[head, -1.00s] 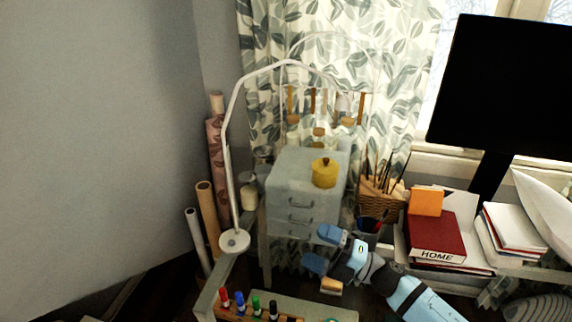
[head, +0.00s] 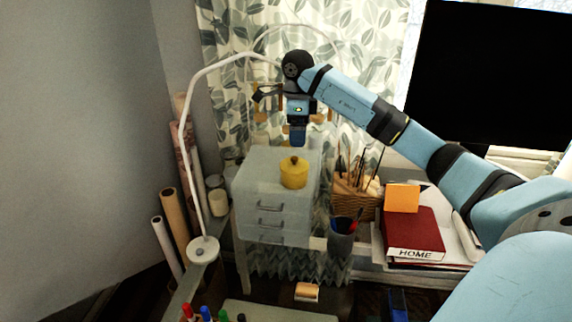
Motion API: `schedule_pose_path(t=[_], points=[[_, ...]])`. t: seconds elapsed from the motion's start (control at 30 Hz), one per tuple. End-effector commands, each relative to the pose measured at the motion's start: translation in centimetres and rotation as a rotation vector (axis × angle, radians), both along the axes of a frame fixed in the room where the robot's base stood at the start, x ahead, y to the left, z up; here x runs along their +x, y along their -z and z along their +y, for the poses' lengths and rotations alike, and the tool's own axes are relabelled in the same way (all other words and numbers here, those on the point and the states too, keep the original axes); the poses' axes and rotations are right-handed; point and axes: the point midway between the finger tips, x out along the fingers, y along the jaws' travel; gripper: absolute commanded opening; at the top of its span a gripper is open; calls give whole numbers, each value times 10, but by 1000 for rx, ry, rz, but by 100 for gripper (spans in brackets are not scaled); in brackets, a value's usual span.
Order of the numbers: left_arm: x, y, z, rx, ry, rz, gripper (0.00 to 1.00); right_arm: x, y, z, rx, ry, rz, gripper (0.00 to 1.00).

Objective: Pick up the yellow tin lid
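The yellow tin (head: 294,177) stands upright on top of the grey drawer unit (head: 262,172). Its yellow lid (head: 294,164) is on it, with a small dark knob in the middle. My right gripper (head: 297,143) points down just above the lid in the picture, apart from the knob as far as I can see. Its fingers overlap in this view, so their opening is hidden. My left gripper is not in view.
A white curved lamp (head: 203,249) stands left of the drawers. A wicker basket of brushes (head: 354,205), a dark pen cup (head: 342,238) and a red HOME book (head: 412,232) are to the right. A black monitor (head: 487,75) stands behind my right arm.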

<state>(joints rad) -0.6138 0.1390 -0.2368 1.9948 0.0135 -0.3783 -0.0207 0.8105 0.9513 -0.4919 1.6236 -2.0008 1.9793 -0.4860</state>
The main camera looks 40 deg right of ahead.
Motion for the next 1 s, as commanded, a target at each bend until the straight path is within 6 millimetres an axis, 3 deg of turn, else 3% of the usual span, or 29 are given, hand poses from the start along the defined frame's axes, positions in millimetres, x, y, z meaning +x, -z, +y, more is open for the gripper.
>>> schedule_pose_path(t=[0.2, 0.43, 0.7, 1.0], points=[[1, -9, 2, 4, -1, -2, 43, 0, 35, 1, 3, 0, 2, 100], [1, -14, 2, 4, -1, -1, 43, 2, 52, 2, 6, 1, 0, 100], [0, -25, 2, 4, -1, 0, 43, 7, 90, 4, 5, 0, 0, 100], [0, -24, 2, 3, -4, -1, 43, 7, 97, 4, 4, -1, -2, 100]])
